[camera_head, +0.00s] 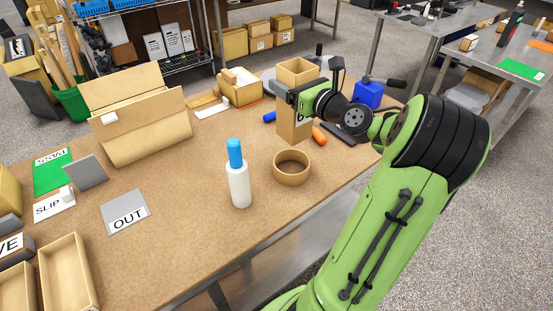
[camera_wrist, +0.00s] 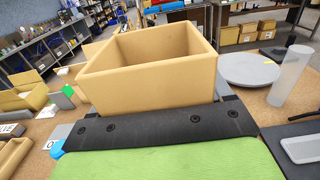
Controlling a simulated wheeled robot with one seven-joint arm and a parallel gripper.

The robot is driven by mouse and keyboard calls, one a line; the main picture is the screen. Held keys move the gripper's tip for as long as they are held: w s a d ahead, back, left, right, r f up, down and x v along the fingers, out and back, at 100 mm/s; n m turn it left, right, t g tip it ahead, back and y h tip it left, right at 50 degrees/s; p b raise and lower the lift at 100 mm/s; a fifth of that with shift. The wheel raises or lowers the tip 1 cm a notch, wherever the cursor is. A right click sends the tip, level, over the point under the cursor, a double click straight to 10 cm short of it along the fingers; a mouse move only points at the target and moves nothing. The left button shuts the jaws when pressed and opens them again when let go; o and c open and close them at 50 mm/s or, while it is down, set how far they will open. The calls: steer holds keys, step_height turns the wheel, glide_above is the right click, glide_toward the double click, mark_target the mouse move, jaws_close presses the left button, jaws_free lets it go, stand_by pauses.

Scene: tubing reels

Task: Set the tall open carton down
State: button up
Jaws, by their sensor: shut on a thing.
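The tall open carton (camera_head: 291,130) is tan, upright and open at the top, near the far right part of the table. My gripper (camera_head: 300,97) reaches it from the right and is shut on it below the rim. Part of a dark printed mark shows on the carton beside the jaw. In the wrist view the carton's open top (camera_wrist: 150,68) stands just beyond the dark gripper plate (camera_wrist: 160,128), its inside looking empty. The carton's lower end is close to the tabletop; I cannot tell whether it touches.
A cardboard ring (camera_head: 291,176) and a white bottle with a blue top (camera_head: 239,185) stand in front of the carton. An orange item (camera_head: 319,135) and a blue container (camera_head: 369,95) are close by. A grey OUT card (camera_head: 125,211) lies left, with bare tabletop (camera_head: 190,215) beside it.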

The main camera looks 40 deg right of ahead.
mark_target(290, 114)
step_height(290, 114, down, 10)
steer(key=b, duration=0.5)
steer(key=shift+w+r, duration=0.15)
steer(key=shift+r, duration=0.05)
steer(key=shift+f, duration=0.45)
steer(key=o, duration=1.3)
steer(key=shift+r, duration=0.5)
steer(key=s+a+p, duration=0.1)
steer(key=s+p, duration=0.1)
steer(key=s, duration=1)
